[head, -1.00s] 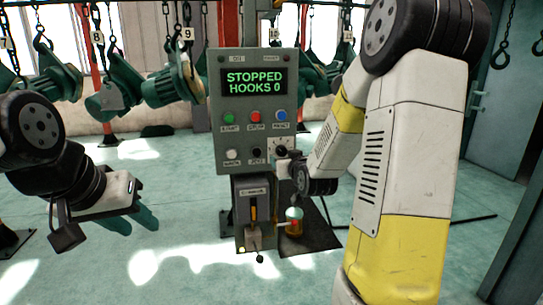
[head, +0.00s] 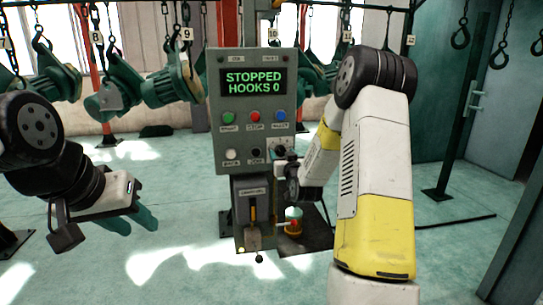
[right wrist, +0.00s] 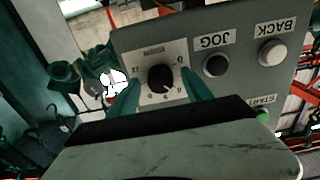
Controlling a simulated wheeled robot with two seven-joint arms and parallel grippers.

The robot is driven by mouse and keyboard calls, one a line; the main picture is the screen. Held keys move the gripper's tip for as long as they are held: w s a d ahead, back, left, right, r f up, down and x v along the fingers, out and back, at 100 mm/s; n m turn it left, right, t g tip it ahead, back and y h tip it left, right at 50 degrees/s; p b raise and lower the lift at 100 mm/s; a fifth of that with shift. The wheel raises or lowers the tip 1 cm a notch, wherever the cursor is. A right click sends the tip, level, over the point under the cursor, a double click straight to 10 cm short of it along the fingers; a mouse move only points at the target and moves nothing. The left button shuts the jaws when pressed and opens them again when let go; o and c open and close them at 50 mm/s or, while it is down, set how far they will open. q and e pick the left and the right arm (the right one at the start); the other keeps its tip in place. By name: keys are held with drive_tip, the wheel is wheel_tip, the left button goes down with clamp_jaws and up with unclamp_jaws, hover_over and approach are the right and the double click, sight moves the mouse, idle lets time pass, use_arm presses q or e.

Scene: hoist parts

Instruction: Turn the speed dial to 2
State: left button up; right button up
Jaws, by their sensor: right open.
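The speed dial (right wrist: 160,78) is a round black knob on a pale scale plate (right wrist: 149,58), mounted on the grey control panel. In the right wrist view the scale is rotated and its small numbers are hard to read; I cannot tell the exact setting. My right gripper (right wrist: 163,92) is open, with its teal fingers on either side of the dial; I cannot tell whether they touch it. My left gripper (head: 134,221) hangs at the left, away from the panel.
The panel's display (head: 254,82) reads STOPPED, HOOKS 0. Green (head: 228,117), red (head: 255,117) and blue (head: 281,116) buttons sit above the dial's row. The JOG button (right wrist: 215,65) is close beside the dial. A lever box (head: 252,200) is below.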

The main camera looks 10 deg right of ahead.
drive_tip(key=shift+c, duration=0.2)
clamp_jaws()
drive_tip(key=shift+n, duration=0.4)
drive_tip(key=n, duration=0.2)
drive_tip(key=shift+n, duration=2.5)
drive_tip(key=shift+o, duration=0.2)
unclamp_jaws()
